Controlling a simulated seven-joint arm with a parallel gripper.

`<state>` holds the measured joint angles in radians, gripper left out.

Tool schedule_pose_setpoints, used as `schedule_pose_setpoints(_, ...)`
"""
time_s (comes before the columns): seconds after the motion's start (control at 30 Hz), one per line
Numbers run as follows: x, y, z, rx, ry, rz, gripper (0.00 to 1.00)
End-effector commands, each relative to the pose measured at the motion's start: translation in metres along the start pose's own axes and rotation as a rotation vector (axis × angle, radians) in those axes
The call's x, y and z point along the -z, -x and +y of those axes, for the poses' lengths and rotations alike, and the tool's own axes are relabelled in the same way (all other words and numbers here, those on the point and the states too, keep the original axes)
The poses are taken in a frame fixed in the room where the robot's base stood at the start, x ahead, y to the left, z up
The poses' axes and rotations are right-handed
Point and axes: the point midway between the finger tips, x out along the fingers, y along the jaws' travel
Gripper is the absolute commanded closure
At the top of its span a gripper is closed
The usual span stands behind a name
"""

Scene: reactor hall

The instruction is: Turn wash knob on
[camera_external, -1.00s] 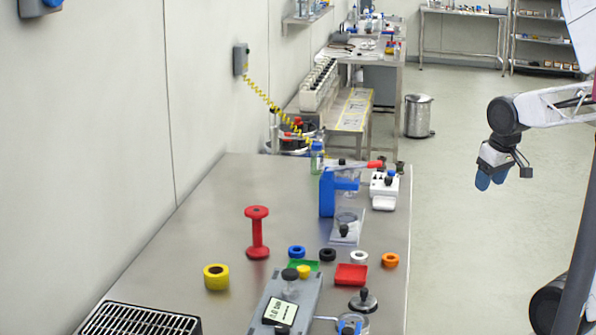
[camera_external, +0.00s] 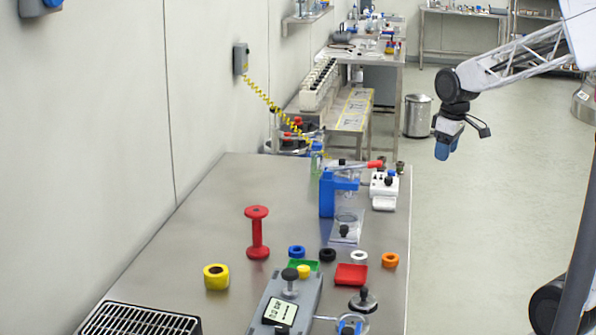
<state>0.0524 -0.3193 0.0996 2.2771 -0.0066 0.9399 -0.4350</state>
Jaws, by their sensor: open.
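My gripper (camera_external: 447,150) has blue fingertips and hangs pointing down over the floor, right of the steel table (camera_external: 190,240). It is open, empty and touching nothing. No knob is readably marked as the wash knob, so I cannot tell which it is. A white device (camera_external: 384,190) near the table's right edge also carries a small black knob (camera_external: 388,181).
A blue stand (camera_external: 327,195), a red spool (camera_external: 257,233), a yellow ring (camera_external: 216,277), a red tray (camera_external: 351,275) and several small rings stand on the table. A metal bin (camera_external: 417,116) is on the floor behind. The floor right of the table is open.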

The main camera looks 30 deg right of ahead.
Motion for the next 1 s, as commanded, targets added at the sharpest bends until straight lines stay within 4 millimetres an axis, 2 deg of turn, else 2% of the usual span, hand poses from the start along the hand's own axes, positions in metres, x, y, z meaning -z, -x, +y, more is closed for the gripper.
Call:
schedule_pose_setpoints(0.1, 0.024, -0.008, 0.015, 0.007, 0.058, -0.015, 0.44)
schedule_pose_setpoints(0.53, 0.104, -0.045, 0.069, 0.035, 0.281, -0.054, 0.44)
schedule_pose_setpoints(1.0, 0.182, -0.109, 0.13, 0.078, 0.524, -0.089, 0.44)
